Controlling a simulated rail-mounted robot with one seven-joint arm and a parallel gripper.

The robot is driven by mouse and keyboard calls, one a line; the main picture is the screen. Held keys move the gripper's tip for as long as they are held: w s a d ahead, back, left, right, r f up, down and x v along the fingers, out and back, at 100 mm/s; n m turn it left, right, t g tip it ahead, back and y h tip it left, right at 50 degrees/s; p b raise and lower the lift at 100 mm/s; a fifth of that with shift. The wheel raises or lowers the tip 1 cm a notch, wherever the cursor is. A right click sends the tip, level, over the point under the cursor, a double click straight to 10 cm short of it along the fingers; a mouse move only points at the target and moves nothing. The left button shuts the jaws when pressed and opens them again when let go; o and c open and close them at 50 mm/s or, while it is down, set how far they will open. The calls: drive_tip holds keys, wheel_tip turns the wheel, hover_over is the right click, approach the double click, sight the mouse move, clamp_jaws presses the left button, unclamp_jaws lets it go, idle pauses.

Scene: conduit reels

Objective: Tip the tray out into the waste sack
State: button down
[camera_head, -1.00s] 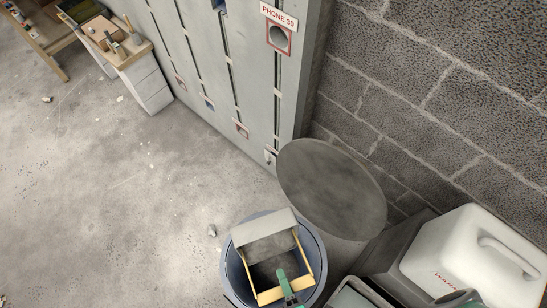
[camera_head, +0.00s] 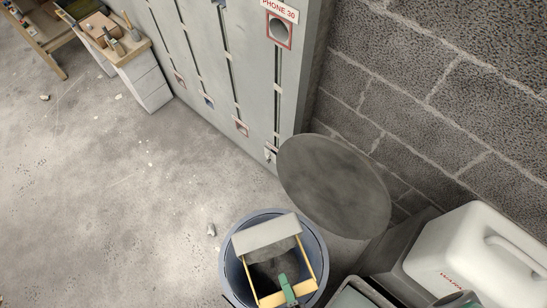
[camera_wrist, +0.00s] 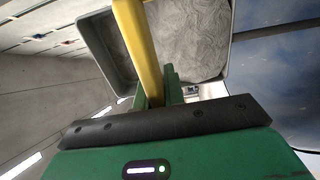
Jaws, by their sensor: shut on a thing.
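The tray (camera_head: 264,237) is a grey open pan with a yellow frame and crossbar (camera_head: 272,300). It sits tilted over the mouth of a round blue-grey container (camera_head: 231,284), within its rim. I cannot tell whether this is the waste sack itself or a bin holding it. My green gripper (camera_head: 288,288) is shut on the yellow crossbar. In the wrist view, the yellow bar (camera_wrist: 134,38) runs into my gripper's jaws (camera_wrist: 158,92). Behind it are the tray's grey wall (camera_wrist: 103,48) and a grey, rough-looking surface inside the tray. The container's bottom is hidden.
A round grey disc (camera_head: 334,187) stands behind the container, near the block wall (camera_head: 425,75). A white jerrycan (camera_head: 462,255) is at the lower right. Grey lockers (camera_head: 215,65) stand behind. The concrete floor (camera_head: 95,205) to the left is mostly clear, with small debris.

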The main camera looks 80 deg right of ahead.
drive_tip(key=shift+s+a+f+t+h+b, duration=0.35)
drive_tip(key=shift+a+f+h+b, duration=0.15)
drive_tip(key=shift+b, duration=0.7)
drive_tip(key=shift+s+a+f+t+h+b, duration=0.2)
drive_tip(key=shift+a+f+t+h+b, duration=0.3)
drive_tip(key=shift+b, duration=0.7)
drive_tip(key=shift+s+a+f+t+h+b, duration=0.15)
drive_tip(key=shift+s+a+f+h+b, duration=0.2)
drive_tip(key=shift+f+b, duration=0.6)
drive_tip(key=shift+s+a+f+t+h+b, duration=0.15)
drive_tip(key=shift+a+f+t+h+b, duration=0.2)
drive_tip(key=shift+b, duration=0.7)
drive_tip(key=shift+s+f+t+h+b, duration=0.15)
drive_tip(key=shift+f+h+b, duration=0.25)
drive_tip(key=shift+b, duration=0.6)
drive_tip(key=shift+s+a+f+t+h+b, duration=0.2)
drive_tip(key=shift+a+t+h+b, duration=0.25)
drive_tip(key=shift+h+b, duration=0.45)
drive_tip(key=shift+s+a+r+t+h+b, duration=0.15)
drive_tip(key=shift+r+t+h+b, duration=0.3)
drive_tip(key=shift+b, duration=0.65)
idle(0.6)
